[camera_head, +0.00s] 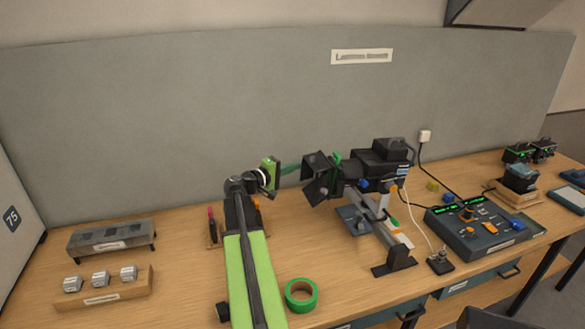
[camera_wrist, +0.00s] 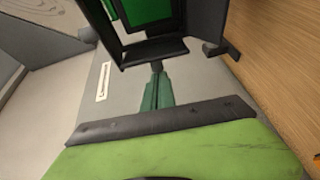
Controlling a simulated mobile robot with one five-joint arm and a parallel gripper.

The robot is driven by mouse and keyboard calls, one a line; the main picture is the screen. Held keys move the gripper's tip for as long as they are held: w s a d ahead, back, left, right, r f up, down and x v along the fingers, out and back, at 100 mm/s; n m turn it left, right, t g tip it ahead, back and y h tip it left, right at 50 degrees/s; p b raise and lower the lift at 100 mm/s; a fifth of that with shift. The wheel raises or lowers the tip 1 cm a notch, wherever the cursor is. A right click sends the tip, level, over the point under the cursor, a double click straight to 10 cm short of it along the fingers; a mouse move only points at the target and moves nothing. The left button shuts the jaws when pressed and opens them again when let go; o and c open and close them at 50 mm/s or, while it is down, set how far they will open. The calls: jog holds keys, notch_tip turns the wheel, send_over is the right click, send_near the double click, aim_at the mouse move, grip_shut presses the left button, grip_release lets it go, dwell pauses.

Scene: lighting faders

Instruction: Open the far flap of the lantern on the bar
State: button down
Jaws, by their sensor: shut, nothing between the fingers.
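The black lantern (camera_head: 378,163) is mounted on the bar (camera_head: 378,212) at the middle right of the bench. Its dark flaps (camera_head: 318,168) stand at its left end, facing my gripper. In the wrist view, flaps (camera_wrist: 155,50) frame a green pane at the top; which one is the far flap I cannot tell for sure. My gripper (camera_head: 297,165) has green fingers, shut and empty, pointing right at the flaps. In the wrist view the fingertips (camera_wrist: 157,68) are just below the lower flap's edge; whether they touch it I cannot tell.
A green tape roll (camera_head: 301,294) lies at the bench front. A control desk with faders (camera_head: 480,229) stands right of the lantern. A grey wall panel (camera_head: 180,120) rises behind. At left are a dark rack (camera_head: 112,238) and a wooden block with cubes (camera_head: 102,289).

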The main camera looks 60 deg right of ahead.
jog(key=w+a, duration=0.5)
jog(key=a, duration=0.2)
jog(key=shift+w+a+r+p, duration=0.25)
jog(key=shift+a+r+p, duration=0.05)
jog(key=shift+r+p, duration=0.1)
jog(key=shift+w, duration=0.1)
